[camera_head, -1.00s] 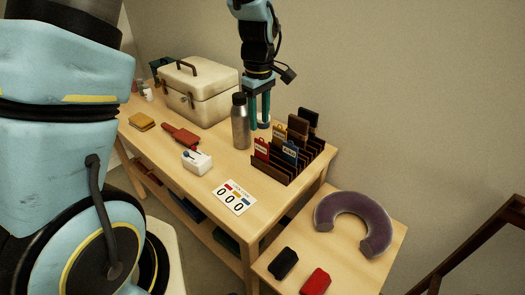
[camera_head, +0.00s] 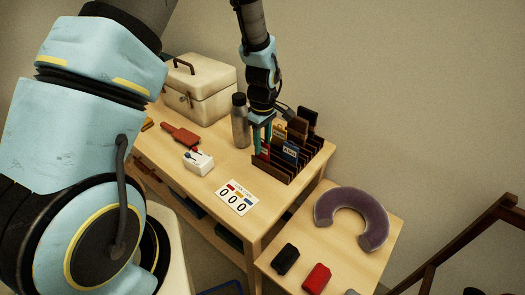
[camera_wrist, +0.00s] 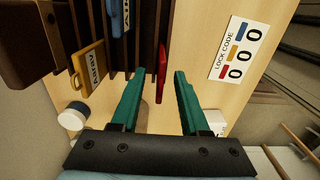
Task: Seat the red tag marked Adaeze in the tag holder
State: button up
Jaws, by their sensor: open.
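A red tag (camera_head: 265,149) stands in a slot at the front left of a dark slotted rack (camera_head: 287,172), partly hidden by my gripper (camera_head: 262,132). In the wrist view the red tag (camera_wrist: 161,73) is nearly edge-on, so its name cannot be read. My gripper (camera_wrist: 160,76) is open, with its green fingers on either side of the tag, apart from it. A yellow tag (camera_wrist: 91,67) and a blue tag (camera_wrist: 118,20) stand in other slots. I cannot tell which thing is the tag holder.
A steel bottle (camera_head: 240,122) stands close left of my gripper. A lock code card (camera_head: 238,197), white box (camera_head: 198,161) and cream case (camera_head: 199,93) lie nearby. A neck pillow (camera_head: 352,215) lies on the lower table.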

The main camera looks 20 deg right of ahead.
jog(key=shift+f, duration=0.3)
jog(key=shift+c, duration=0.2)
grip_shut()
